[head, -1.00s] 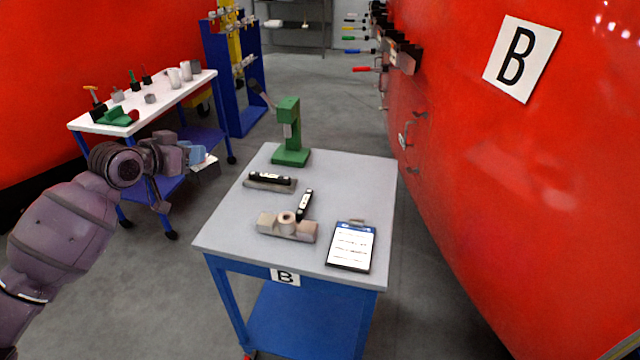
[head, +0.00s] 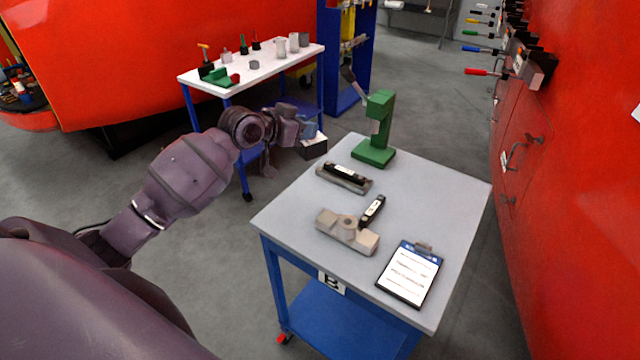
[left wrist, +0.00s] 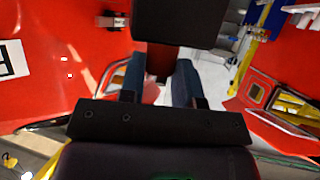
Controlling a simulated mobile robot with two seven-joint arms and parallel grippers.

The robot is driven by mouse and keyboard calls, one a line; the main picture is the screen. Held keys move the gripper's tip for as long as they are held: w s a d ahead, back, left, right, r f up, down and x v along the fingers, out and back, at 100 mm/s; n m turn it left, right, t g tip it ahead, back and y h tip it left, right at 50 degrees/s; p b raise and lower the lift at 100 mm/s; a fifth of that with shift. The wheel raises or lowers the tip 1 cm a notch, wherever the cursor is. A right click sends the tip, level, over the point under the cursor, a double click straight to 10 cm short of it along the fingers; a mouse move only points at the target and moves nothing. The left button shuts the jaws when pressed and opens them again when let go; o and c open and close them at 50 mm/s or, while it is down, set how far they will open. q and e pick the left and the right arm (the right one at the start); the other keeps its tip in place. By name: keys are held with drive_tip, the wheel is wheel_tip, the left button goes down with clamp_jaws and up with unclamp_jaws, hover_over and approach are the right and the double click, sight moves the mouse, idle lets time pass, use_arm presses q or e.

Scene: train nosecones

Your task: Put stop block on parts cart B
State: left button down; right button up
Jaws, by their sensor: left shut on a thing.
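My left gripper (head: 306,130) is shut on the stop block (head: 313,147), a dark block with a pale top face. It hangs just left of the far-left corner of parts cart B (head: 445,205) in the head view, and I cannot judge its height over the floor exactly. In the left wrist view the blue fingers (left wrist: 160,75) close on a black block (left wrist: 180,22) beyond them. Parts cart B has a grey top, blue frame and a "B" label. My right gripper is not in view.
On cart B stand a green press (head: 377,130), a dark-and-grey level-like tool (head: 344,177), a beige fixture (head: 347,231), a small black piece (head: 372,209) and a clipboard (head: 410,274). The right part of the top is clear. A white-topped cart (head: 290,62) stands behind.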

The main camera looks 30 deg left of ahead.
use_arm(q)
wheel_tip(320, 180, down, 17)
drive_tip(key=shift+w+f+b, duration=0.1)
drive_tip(key=shift+f+b, duration=0.05)
drive_tip(key=shift+b, duration=0.55)
drive_tip(key=c, duration=0.8)
unclamp_jaws()
drive_tip(key=v, duration=1.2)
drive_tip(key=s+d+f+n+y, duration=0.1)
drive_tip(key=s+d+f, duration=0.3)
drive_tip(key=s+f, duration=0.1)
drive_tip(key=s+d+f+y, duration=0.2)
drive_tip(key=s+d+f, duration=0.2)
drive_tip(key=s, duration=0.3)
drive_tip(key=s+d+f+n+g+y, duration=0.1)
drive_tip(key=s+d+f, duration=0.4)
drive_tip(key=s, duration=0.2)
drive_tip(key=shift+d+f+n, duration=0.3)
drive_tip(key=shift+f, duration=0.05)
